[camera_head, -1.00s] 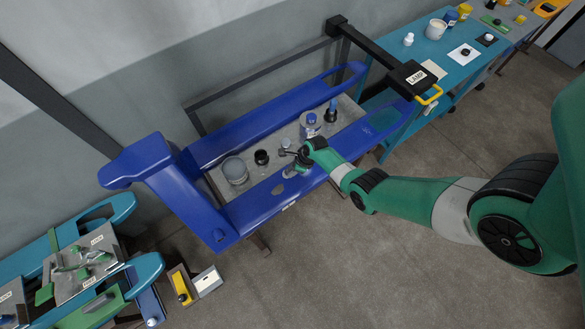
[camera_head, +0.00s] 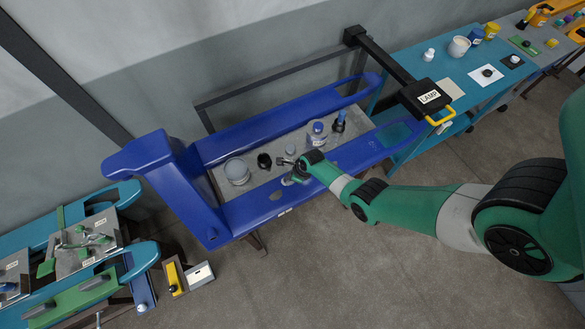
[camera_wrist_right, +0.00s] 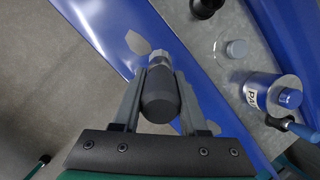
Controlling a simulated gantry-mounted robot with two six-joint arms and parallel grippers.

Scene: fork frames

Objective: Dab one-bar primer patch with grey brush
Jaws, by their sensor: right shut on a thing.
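My right gripper (camera_head: 289,170) is over the near blue fork arm (camera_head: 248,212). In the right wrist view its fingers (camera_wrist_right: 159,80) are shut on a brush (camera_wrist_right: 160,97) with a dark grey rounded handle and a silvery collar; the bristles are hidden. A pale grey patch (camera_wrist_right: 137,42) lies on the blue surface just left of the brush's far end, and a grey patch (camera_head: 277,195) shows left of the gripper in the head view. I cannot read bar marks on the patches or tell whether the brush touches the surface. My left gripper is not in view.
Between the fork arms a grey tray holds a grey pot (camera_head: 237,171), a black jar (camera_head: 264,161), a blue-lidded can (camera_head: 317,132) and a blue-handled brush (camera_head: 340,122).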

